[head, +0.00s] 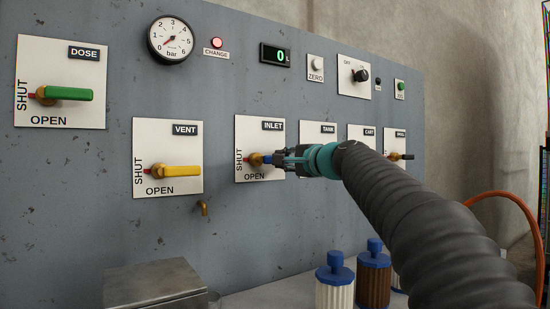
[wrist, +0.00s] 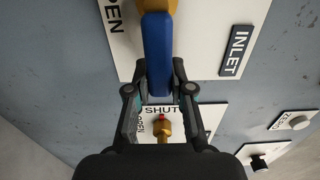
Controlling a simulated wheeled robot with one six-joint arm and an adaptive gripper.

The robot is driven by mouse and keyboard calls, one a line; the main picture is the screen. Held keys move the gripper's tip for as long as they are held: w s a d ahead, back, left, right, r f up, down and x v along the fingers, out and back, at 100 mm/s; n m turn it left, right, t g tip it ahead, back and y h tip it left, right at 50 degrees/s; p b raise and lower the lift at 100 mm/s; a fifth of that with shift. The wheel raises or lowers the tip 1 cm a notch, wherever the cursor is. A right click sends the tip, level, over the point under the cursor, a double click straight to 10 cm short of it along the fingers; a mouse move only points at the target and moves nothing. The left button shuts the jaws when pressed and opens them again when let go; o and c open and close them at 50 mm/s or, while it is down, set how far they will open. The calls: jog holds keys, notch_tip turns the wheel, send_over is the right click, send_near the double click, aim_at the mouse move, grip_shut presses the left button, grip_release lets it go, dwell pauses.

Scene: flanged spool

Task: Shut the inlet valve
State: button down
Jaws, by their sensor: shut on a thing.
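The inlet valve is on a white plate (head: 246,136) marked INLET, with SHUT at its left side and OPEN below. Its brass hub (head: 255,160) shows a red tip on the SHUT side. Its blue handle (wrist: 157,52) runs from the hub towards the right in the head view, close to level. My gripper (head: 279,160) reaches in from the right and is shut on the blue handle. In the wrist view my gripper (wrist: 159,88) has one finger on each side of the handle's outer end. The fingers hide much of the handle in the head view.
The vent valve (head: 178,171) with a yellow handle and dose valve (head: 66,93) with a green handle are to the left. The tank valve plate (head: 318,129) is close on the right, partly behind my gripper. Blue-capped containers (head: 335,270) stand below my arm.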

dwell(0.5)
jog(key=c, duration=1)
grip_release()
jog(key=shift+a+f, duration=0.1)
jog(key=shift+s, duration=0.1)
jog(key=v, duration=1.2)
